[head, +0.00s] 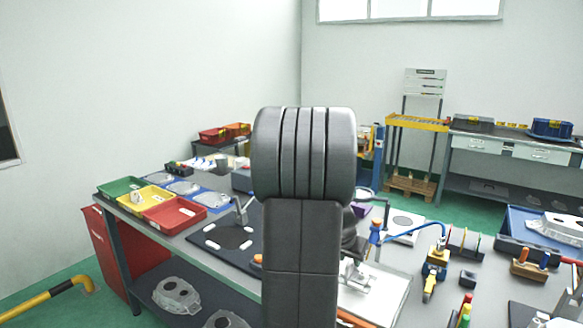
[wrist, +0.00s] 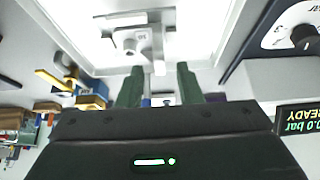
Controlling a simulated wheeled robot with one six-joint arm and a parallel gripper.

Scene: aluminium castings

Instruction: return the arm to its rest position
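My arm stands upright in the middle of the head view and hides part of the bench behind it. My gripper is not visible there. In the wrist view my gripper (wrist: 158,84) shows two dark green fingers, apart, with no object held between them. Past the fingertips, a pale metal casting (wrist: 141,42) lies on a white tray (wrist: 205,22), clear of the fingers as far as I can tell.
The grey bench (head: 185,247) carries green (head: 120,187), yellow (head: 146,200) and red (head: 174,214) bins at left. A blue hose fixture (head: 437,262) and small tools crowd the right. A yellow rail (head: 45,297) stands at lower left. A display (wrist: 300,118) shows beside my gripper.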

